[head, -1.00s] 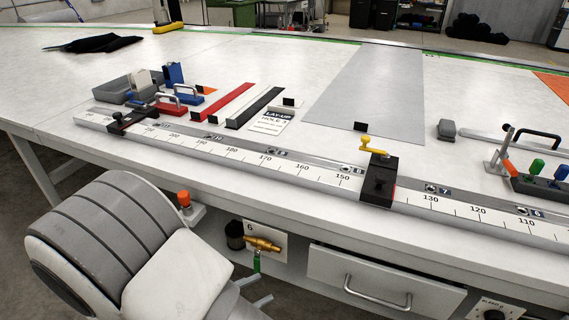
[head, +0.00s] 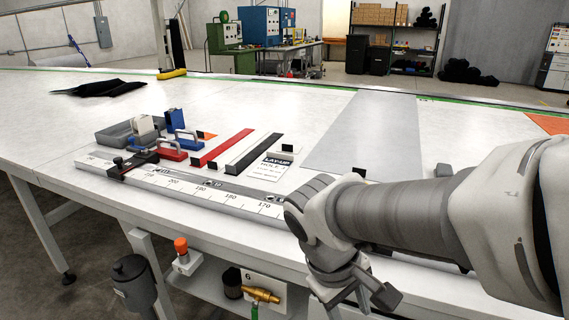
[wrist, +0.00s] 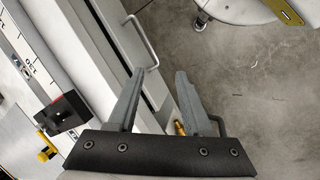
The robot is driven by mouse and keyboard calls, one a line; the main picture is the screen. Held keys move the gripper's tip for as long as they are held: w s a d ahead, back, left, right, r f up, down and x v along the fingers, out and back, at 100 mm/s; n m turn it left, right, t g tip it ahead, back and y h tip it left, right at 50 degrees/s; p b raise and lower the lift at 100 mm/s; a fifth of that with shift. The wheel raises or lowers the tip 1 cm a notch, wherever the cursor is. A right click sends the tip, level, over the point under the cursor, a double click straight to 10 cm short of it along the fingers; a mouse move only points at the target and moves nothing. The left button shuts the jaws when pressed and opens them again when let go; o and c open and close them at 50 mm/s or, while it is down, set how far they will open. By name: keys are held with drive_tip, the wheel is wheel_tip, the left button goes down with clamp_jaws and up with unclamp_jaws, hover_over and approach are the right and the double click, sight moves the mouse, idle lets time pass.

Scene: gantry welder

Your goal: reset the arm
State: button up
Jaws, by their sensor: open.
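My gripper (head: 362,298) hangs at the front edge of the long white table (head: 60,160), at the lower middle of the head view. My arm reaches in from the right. In the wrist view my gripper (wrist: 160,74) has its two grey fingers apart with nothing held between them. Behind them are a drawer handle (wrist: 143,42) and bare concrete floor. A black block with a red face (wrist: 66,112) and a yellow lever (wrist: 47,149) sits to the left of the fingers. In the head view my arm hides that block and the right part of the rail.
The scale rail (head: 215,192) runs along the table's front. A grey tray (head: 115,134), a red bar (head: 222,147) and a black bar (head: 255,152) lie behind it. Below are an orange-topped knob (head: 181,246) and a brass valve (head: 261,295). The table's far left is mostly clear.

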drive_tip(key=s+d+r+m+t+y+p, duration=0.1)
drive_tip(key=r+m+t+p, duration=0.1)
drive_tip(key=r+p, duration=0.5)
drive_tip(key=s+d+r+m+t+y+p, duration=0.2)
drive_tip(key=r+m+p, duration=0.2)
drive_tip(key=r, duration=1)
drive_tip(key=p, duration=0.3)
drive_tip(key=shift+d+r+t+y, duration=0.25)
drive_tip(key=shift+d+t+y, duration=0.05)
drive_tip(key=shift+t, duration=0.1)
